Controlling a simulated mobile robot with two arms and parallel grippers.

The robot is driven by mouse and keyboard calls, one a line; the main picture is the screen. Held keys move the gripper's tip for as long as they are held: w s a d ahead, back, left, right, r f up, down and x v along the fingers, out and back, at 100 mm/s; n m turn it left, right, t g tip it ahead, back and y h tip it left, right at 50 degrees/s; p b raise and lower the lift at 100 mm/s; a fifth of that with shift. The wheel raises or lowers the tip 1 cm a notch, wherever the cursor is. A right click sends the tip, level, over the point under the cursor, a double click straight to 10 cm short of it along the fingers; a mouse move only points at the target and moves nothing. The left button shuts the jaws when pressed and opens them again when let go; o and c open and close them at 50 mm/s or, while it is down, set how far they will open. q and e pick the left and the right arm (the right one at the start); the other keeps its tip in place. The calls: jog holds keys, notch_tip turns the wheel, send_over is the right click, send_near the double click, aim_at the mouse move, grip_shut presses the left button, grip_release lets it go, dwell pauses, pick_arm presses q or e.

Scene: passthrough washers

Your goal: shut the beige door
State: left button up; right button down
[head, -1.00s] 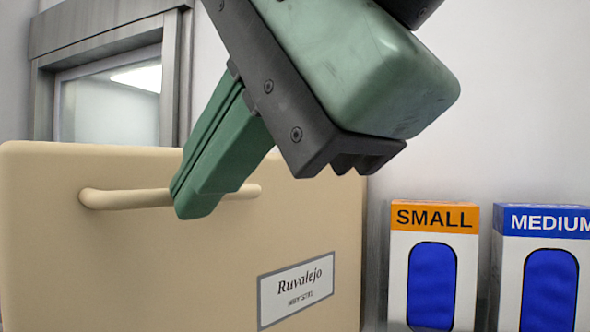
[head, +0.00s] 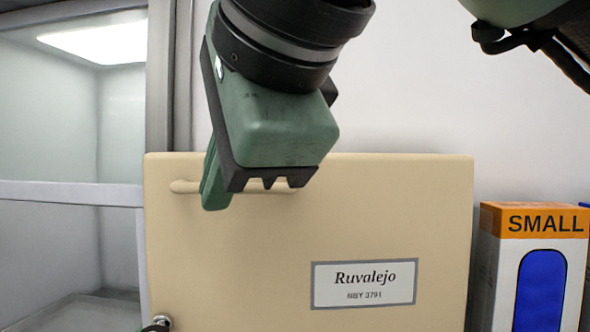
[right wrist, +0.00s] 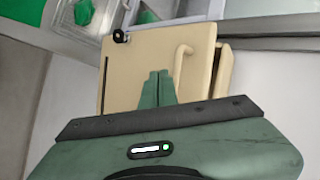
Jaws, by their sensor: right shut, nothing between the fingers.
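The beige door (head: 400,220) is a flat panel with a bar handle (head: 280,188) near its top left and a framed "Ruvalejo" label (head: 363,284). My right gripper (head: 213,203) is in front of the handle's left part, fingers shut and empty, hiding some of the bar. Whether it touches the handle I cannot tell. The right wrist view shows the shut fingertips (right wrist: 157,76) over the door (right wrist: 140,55), with the handle (right wrist: 180,62) to their right. A second beige part (right wrist: 223,72) shows behind the door's right edge. My left gripper is not in view.
A lit chamber (head: 60,120) with a metal frame stands left of the door. A round metal fitting (head: 161,321) shows at the door's lower left. A "SMALL" box (head: 540,260) stands at right. The pale wall (head: 410,100) above is bare.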

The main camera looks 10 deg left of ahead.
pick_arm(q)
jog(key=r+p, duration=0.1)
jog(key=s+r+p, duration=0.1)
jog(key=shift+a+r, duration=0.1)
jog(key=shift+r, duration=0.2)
pick_arm(e)
jog(key=w+a+m+h, duration=0.1)
jog(key=w+a, duration=0.1)
jog(key=w, duration=0.4)
jog(key=shift+w+r+m+t, duration=0.15)
jog(key=shift+w+m+t, duration=0.15)
jog(key=shift+w+t, duration=0.1)
